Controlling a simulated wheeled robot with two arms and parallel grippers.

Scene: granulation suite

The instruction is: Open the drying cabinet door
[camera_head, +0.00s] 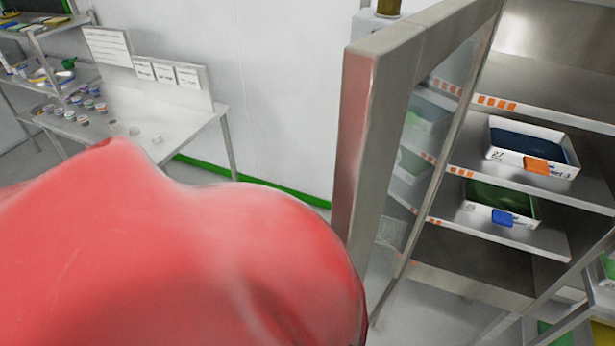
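The drying cabinet door (357,150) stands swung open at the centre right, seen nearly edge-on. It has a steel frame and a glass pane (432,125). Behind and right of it the drying cabinet (560,85) shows its steel shelves. A white tray with dark blue contents (575,170) sits on one shelf, and a white tray with green contents (478,211) sits on the shelf below. A large red arm part of mine fills the lower left and reaches close to the door's lower edge in the picture. Neither gripper is in view.
A steel table (190,122) with several small cups (82,120) and white cards (155,70) stands at the back left. A shelf rack (45,30) is at the far left. Bare floor (215,178) shows between the table and the door.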

